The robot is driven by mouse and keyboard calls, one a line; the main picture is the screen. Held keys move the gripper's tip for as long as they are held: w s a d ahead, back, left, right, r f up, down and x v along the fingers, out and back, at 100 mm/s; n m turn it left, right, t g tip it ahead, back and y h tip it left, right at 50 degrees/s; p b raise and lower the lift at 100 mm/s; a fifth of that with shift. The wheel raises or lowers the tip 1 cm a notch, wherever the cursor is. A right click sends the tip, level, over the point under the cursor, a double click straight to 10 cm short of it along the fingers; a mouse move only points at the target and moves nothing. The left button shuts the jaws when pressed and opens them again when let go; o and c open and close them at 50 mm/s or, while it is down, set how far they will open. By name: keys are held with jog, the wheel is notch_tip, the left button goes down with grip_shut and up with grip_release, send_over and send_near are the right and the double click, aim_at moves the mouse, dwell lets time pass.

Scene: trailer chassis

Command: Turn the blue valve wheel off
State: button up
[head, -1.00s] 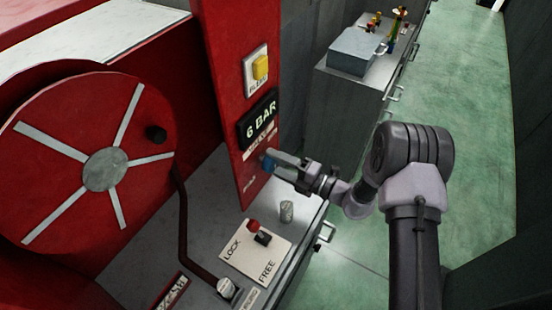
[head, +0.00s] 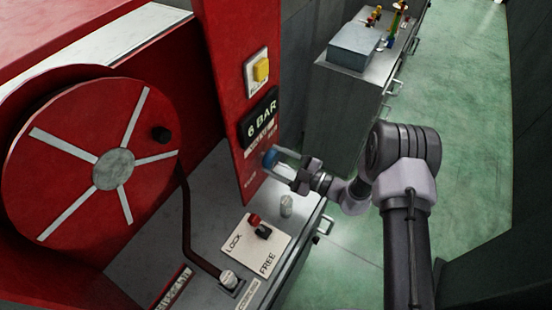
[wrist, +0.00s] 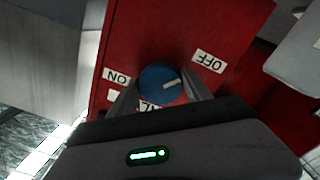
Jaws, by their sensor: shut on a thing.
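The blue valve wheel (head: 269,158) sits on the red panel below the 6 BAR display. In the wrist view the blue valve wheel (wrist: 157,80) lies between an ON label (wrist: 117,77) and an OFF label (wrist: 208,61), both upside down. Its white mark points right, to the OFF side, somewhat below the OFF label. My gripper (head: 278,162) is shut on the wheel, with one finger on each side of its rim. A label under the wheel is partly hidden by my gripper.
A yellow button (head: 261,70) is higher on the panel. A LOCK/FREE plate (head: 256,246) with a red-tipped lever and a small metal knob (head: 286,205) stand below my gripper. A red reel (head: 75,170) is at left. The green floor at right is clear.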

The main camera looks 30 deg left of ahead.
jog(key=shift+m, duration=1)
jog(key=o, duration=1.4)
jog(key=shift+c, duration=0.2)
jog(key=s+d, duration=0.1)
jog(key=d, duration=1.6)
jog(key=shift+s+d, duration=0.2)
jog(key=shift+s, duration=0.1)
